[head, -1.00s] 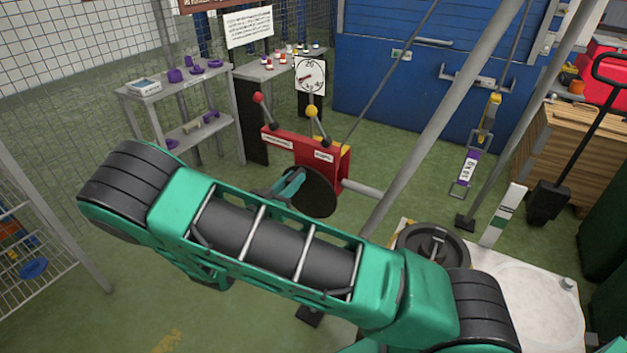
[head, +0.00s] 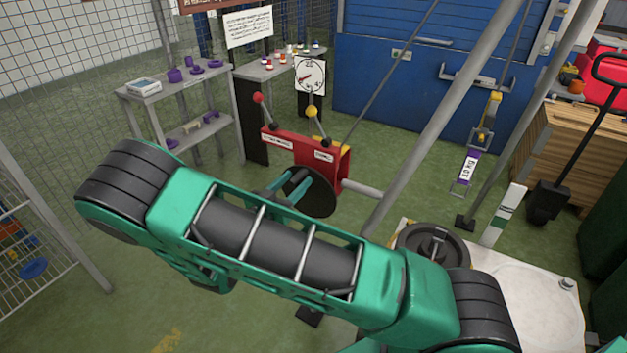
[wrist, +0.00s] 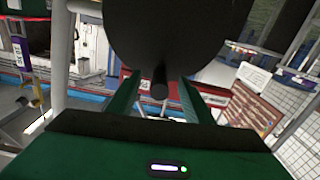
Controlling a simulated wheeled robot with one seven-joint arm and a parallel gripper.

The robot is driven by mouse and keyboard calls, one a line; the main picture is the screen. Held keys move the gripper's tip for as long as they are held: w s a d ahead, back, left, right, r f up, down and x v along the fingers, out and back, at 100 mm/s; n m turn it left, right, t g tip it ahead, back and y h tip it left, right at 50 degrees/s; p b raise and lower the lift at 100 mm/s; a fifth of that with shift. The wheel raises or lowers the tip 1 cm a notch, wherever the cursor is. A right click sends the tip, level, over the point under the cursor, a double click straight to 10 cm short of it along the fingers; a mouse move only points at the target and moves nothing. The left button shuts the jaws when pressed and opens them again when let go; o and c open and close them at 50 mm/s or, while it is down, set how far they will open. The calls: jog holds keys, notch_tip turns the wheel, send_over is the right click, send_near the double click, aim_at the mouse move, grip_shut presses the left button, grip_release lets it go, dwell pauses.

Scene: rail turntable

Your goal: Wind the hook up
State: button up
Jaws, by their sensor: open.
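The red winch (head: 330,165) stands mid-scene with a black crank disc (head: 318,198) on its near side. The hook (head: 487,125), with yellow parts, hangs on a line at the right, with a purple and white tag (head: 468,168) below it. My gripper (head: 303,182) is at the disc's near side, partly hidden by my arm. In the wrist view my gripper (wrist: 158,84) is open, its green fingers either side of a dark peg (wrist: 160,80) in front of the disc (wrist: 175,35). I cannot tell whether they touch the peg.
The winch has a red-knobbed lever (head: 259,98) and a yellow-knobbed lever (head: 312,111). A dial (head: 311,75) stands behind it. A grey post (head: 445,95) slants up to its right. A dark round weight (head: 432,245) rests on the white platform (head: 525,300).

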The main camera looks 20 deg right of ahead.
jog(key=v, duration=0.7)
jog(key=shift+a, duration=0.15)
dwell(0.4)
jog(key=shift+s, duration=0.15)
